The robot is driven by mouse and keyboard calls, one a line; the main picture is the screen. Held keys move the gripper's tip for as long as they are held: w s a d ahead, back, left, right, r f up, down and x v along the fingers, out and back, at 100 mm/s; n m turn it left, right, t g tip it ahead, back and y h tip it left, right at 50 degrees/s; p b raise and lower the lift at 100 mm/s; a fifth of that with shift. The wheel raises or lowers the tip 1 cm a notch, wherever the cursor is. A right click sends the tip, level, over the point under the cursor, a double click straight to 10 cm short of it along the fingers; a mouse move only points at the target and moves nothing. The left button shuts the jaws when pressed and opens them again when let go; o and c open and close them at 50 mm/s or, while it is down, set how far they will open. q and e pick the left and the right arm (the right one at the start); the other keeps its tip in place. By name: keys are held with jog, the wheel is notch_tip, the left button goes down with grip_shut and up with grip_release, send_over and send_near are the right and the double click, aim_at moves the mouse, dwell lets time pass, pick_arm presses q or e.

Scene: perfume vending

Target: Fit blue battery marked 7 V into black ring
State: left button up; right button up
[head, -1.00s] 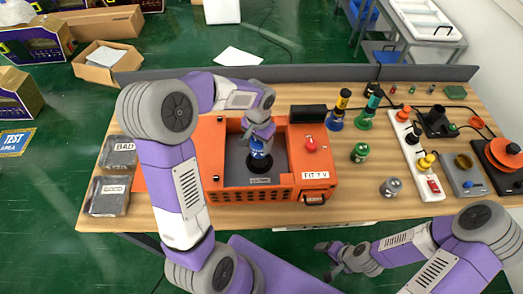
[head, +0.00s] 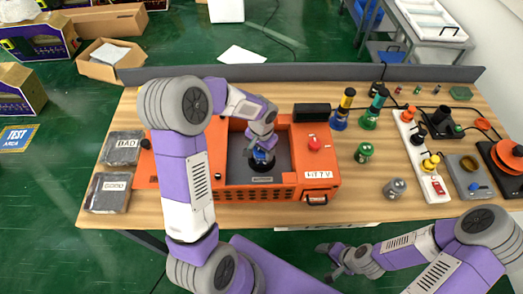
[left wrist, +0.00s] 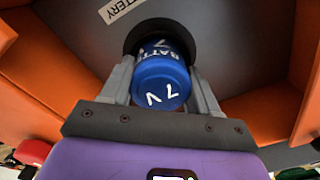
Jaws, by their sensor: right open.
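The blue battery (left wrist: 160,72), marked 7 V, stands roughly upright in the orange machine's recess. In the head view, the battery (head: 262,157) is mostly hidden by my left gripper (head: 263,148). The black ring (left wrist: 160,27) surrounds the battery's far end; how deep the battery sits in it cannot be told. The ring shows in the head view (head: 260,166) on the recess floor. My left gripper (left wrist: 162,95) has a finger against each side of the battery. My right gripper (head: 328,250) is open and empty, below the table's front edge.
The orange machine's walls (head: 250,194) enclose the recess. Its right part has a red button (head: 314,144) and a "FIT 7 V" label (head: 318,174). A green battery (head: 364,152) and a grey one (head: 395,188) stand to the right. BAD (head: 123,148) and GOOD (head: 109,191) trays lie left.

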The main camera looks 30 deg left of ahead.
pick_arm(q)
jog(key=o, duration=0.5)
jog(key=shift+r, duration=0.15)
jog(key=shift+r+p, duration=0.25)
jog(key=shift+p, duration=0.2)
notch_tip(320, 180, up, 12)
jog(key=shift+f+p, duration=0.1)
jog(key=shift+p, duration=0.5)
